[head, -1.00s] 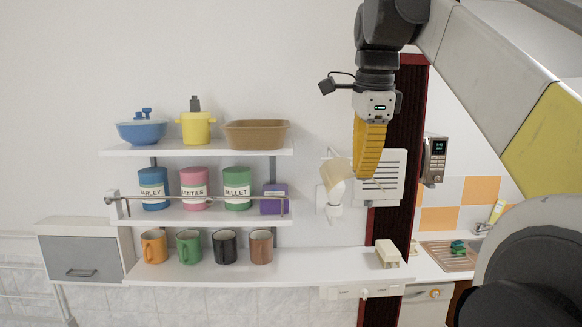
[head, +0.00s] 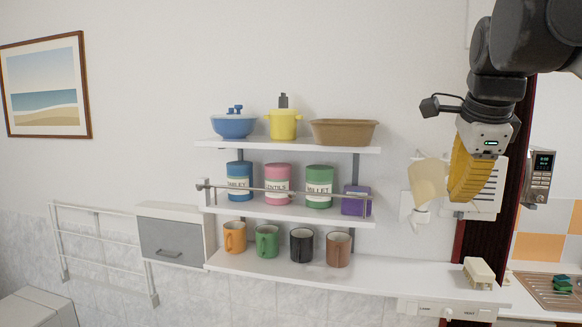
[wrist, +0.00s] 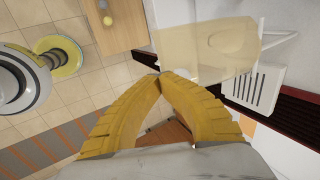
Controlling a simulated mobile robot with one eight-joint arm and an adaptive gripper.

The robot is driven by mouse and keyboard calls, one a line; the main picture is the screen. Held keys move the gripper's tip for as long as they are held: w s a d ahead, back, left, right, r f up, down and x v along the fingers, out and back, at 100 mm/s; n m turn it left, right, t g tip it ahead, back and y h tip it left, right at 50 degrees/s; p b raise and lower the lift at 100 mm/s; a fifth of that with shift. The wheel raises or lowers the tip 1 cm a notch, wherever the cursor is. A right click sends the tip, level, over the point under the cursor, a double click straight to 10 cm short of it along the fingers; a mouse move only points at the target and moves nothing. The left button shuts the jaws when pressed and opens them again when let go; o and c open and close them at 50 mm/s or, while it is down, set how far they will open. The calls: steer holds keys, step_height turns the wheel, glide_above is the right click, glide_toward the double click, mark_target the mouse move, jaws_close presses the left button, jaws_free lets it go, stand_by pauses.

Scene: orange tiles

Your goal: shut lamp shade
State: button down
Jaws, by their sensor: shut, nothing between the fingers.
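The lamp shade (head: 427,183) is a cream cone on a white wall lamp at the right of the head view, with its lamp base (head: 420,215) below it. In the wrist view the pale, see-through shade (wrist: 205,45) lies just beyond the fingertips. My gripper (head: 466,198) has yellow fingers and points down, just right of the shade in the head view. Its fingertips meet in the wrist view (wrist: 159,80), with nothing between them. I cannot tell whether the fingers touch the shade.
A white vented panel (head: 490,190) is behind my gripper on the wall. Shelves (head: 290,208) with canisters, mugs and bowls stand to the left. A microwave (head: 540,176) is at the right.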

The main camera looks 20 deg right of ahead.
steer(key=shift+w+d+f+t+h+b, duration=0.15)
steer(key=shift+w+f+t+h+b, duration=0.1)
steer(key=shift+f+t+b, duration=0.25)
steer(key=shift+w+d+f+t+h+b, duration=0.1)
steer(key=shift+f+t+h+b, duration=0.15)
steer(key=shift+f+b, duration=0.45)
steer(key=shift+w+d+f+t+h+b, duration=0.15)
steer(key=shift+w+f+t+h+b, duration=0.05)
steer(key=shift+f+t+b, duration=0.35)
steer(key=shift+w+f, duration=0.1)
steer(key=shift+f, duration=0.1)
stand_by(0.4)
